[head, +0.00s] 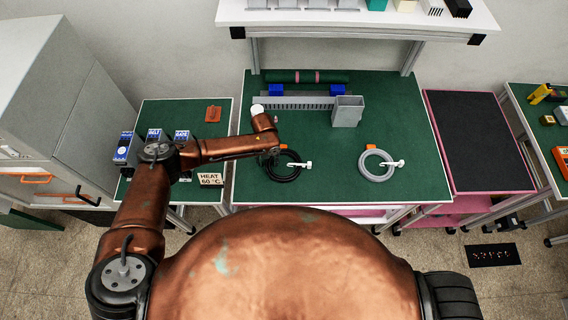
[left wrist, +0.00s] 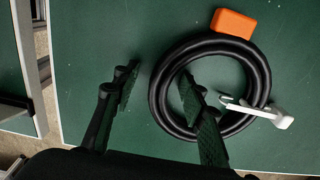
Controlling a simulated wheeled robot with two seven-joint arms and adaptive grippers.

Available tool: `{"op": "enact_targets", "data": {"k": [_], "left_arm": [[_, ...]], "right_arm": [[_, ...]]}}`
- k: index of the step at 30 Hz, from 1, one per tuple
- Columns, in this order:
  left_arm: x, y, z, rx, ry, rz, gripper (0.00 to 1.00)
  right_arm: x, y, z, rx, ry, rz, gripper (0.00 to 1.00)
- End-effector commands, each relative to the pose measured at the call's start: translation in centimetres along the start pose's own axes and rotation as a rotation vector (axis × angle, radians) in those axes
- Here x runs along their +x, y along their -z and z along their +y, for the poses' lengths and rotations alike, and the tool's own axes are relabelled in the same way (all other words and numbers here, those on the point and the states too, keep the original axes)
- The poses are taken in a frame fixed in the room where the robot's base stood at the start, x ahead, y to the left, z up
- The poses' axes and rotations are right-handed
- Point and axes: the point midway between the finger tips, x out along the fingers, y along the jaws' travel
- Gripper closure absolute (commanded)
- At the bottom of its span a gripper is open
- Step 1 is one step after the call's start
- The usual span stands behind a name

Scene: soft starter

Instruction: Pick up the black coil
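The black coil (head: 287,178) lies on the green mat of the middle table, near its front edge. In the left wrist view it is a black ring (left wrist: 262,75) with a white end piece (left wrist: 282,119) on its right side. My left gripper (head: 268,158) is over the coil's left part in the head view. In the left wrist view my left gripper (left wrist: 158,95) is open, with one finger left of the ring and the other over its inside. The coil's left side shows between the fingers. I cannot tell whether they touch it. My right gripper is not in view.
An orange block (left wrist: 233,23) sits beside the ring. A pale coil (head: 363,163) lies to the right. A grey box (head: 347,112) and slotted grey strip (head: 300,102) stand behind. A shelf (head: 350,20) overhangs the back. Free mat (head: 325,195) lies between the coils.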

Motion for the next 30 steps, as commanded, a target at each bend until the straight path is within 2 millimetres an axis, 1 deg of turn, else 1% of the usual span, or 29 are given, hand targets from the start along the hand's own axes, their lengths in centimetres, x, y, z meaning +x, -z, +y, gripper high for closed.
{"op": "enact_targets", "data": {"k": [1,2,18,30], "left_arm": [[-0.02,-0.01,0.0,0.0,0.0,0.0,0.61],[-0.02,-0.02,0.01,0.0,0.0,0.0,0.63],[-0.08,-0.04,0.02,-0.001,0.0,-0.001,1.0],[-0.16,-0.09,-0.02,-0.001,0.001,-0.002,1.0]], "right_arm": [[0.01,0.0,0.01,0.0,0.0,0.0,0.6],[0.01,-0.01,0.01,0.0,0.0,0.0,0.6],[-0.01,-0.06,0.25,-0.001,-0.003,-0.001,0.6],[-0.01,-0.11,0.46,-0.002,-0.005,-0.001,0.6]]}}
